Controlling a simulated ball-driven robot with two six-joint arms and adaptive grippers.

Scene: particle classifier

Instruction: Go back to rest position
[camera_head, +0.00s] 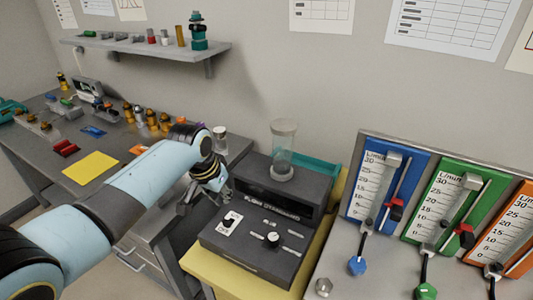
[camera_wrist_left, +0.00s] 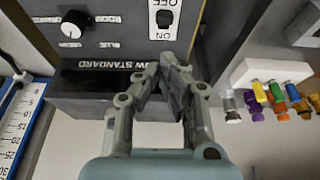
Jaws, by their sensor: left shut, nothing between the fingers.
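My left arm comes in from the left in the head view, and its gripper (camera_head: 206,192) is at the left side of the dark flow standard box (camera_head: 262,238). In the left wrist view the gripper (camera_wrist_left: 165,62) is shut and empty, with its fingertips together in front of the box's panel (camera_wrist_left: 118,22). The panel carries an on/off rocker switch (camera_wrist_left: 166,16) and a round knob (camera_wrist_left: 74,24). I cannot tell whether the fingertips touch the box. My right gripper does not show.
A clear cylinder (camera_head: 283,150) stands on the box. Blue, green and orange flow meters (camera_head: 383,190) are at the right. A grey workbench (camera_head: 50,135) with small fittings and a yellow sheet (camera_head: 90,168) is at the left. A shelf (camera_head: 150,46) hangs on the wall.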

